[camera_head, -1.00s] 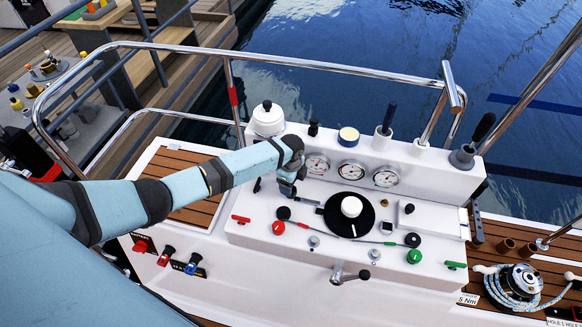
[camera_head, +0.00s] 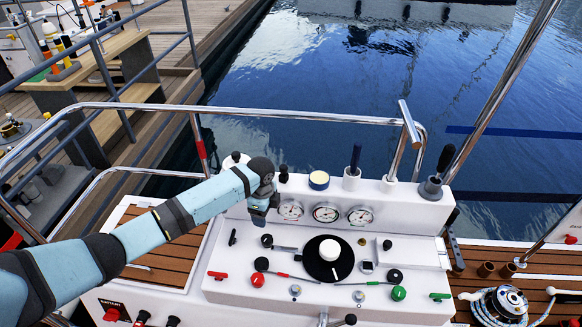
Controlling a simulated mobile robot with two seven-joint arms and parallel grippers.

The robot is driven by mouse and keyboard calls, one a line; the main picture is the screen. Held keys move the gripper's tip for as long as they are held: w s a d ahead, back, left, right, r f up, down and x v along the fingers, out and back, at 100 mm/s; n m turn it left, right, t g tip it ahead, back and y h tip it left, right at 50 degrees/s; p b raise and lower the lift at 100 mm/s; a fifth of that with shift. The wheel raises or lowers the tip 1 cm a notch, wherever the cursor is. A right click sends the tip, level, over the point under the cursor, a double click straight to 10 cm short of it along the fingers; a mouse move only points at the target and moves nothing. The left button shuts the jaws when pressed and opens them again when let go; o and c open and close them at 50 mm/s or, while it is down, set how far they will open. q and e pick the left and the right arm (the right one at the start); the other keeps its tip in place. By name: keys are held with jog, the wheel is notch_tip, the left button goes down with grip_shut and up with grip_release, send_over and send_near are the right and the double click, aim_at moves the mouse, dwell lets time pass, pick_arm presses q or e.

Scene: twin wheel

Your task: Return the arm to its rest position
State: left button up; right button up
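My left arm reaches in from the lower left over the white console (camera_head: 420,262). Its gripper (camera_head: 259,216) hangs down beside the left dial gauge (camera_head: 291,209), in front of the console's raised back. The fingers are small and dark here, so I cannot tell whether they are open or shut, and no held object can be made out. The forearm partly covers the white pot-like knob (camera_head: 233,160) at the back left. My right gripper is not in view.
A black disc with a white knob (camera_head: 330,250) sits mid-console, among red and green knobs and small levers. A steel rail (camera_head: 290,114) runs behind the console. A winch (camera_head: 505,305) is at the lower right. Open water lies beyond; a dock is at left.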

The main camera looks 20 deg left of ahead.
pick_arm(q)
jog(key=s+d+f+n+t+h+p, duration=0.1)
jog(key=s+d+f+n+t+h, duration=0.2)
jog(key=s+d, duration=0.35)
jog(key=s+d+f+n+t+h, duration=0.1)
jog(key=s+d+f+n+t, duration=0.1)
jog(key=s+d+f+n, duration=0.45)
jog(key=s+a+r+n+t, duration=0.1)
jog(key=s+r+n+t, duration=0.1)
jog(key=s, duration=0.5)
jog(key=s+a+r+n+t, duration=0.2)
jog(key=s+r+n+t, duration=0.1)
jog(key=s, duration=0.5)
notch_tip(320, 180, up, 2)
jog(key=shift+s+r+t+y+p, duration=0.3)
jog(key=shift+t+y+p, duration=0.1)
jog(key=shift+t, duration=0.1)
